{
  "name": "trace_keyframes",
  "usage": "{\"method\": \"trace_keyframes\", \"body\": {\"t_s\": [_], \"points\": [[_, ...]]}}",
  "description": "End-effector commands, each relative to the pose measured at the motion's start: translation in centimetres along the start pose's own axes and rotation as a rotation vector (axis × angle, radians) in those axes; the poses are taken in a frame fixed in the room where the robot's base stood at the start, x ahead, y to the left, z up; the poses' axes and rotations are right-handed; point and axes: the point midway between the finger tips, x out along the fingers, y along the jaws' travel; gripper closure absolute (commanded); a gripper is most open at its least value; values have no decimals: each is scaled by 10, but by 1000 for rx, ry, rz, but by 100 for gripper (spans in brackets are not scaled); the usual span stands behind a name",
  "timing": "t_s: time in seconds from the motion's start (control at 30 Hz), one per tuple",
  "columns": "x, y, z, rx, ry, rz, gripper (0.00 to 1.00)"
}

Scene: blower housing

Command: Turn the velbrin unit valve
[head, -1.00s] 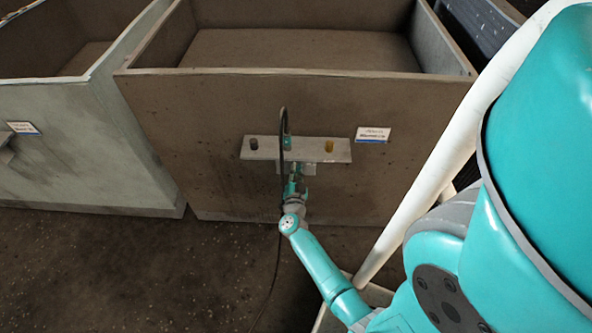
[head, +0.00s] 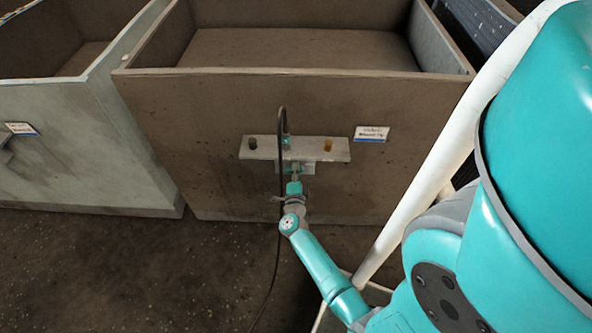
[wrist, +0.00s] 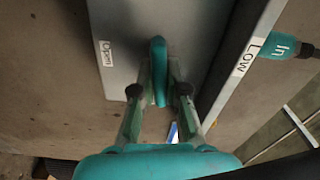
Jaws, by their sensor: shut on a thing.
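The valve handle (wrist: 159,68) is a slim teal lever in the wrist view, standing out from a grey plate (wrist: 122,75) with an "Open" label on its left. My gripper (wrist: 159,90) has one finger on each side of the lever and is shut on it. In the head view my gripper (head: 294,170) is just below the front of a grey shelf (head: 308,152) on the brown housing. The lever is too small and too covered to make out there.
A ledge labelled "Low" (wrist: 250,57) runs beside the plate, with a teal part marked "In" (wrist: 284,46). A black hose (head: 282,125) hangs close behind my wrist. A sign (head: 371,133) is at right.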

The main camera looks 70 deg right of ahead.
Motion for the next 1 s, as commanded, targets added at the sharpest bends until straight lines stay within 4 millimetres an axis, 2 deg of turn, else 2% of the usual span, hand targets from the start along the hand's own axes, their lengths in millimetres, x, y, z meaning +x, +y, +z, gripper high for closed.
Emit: {"method": "trace_keyframes", "body": {"t_s": [0.4,0.9,0.93,1.0], "points": [[0,2,0,158,1,1,100],[0,2,-1,174,2,1,100],[0,2,-1,174,2,1,80],[0,2,0,174,2,1,62]]}}
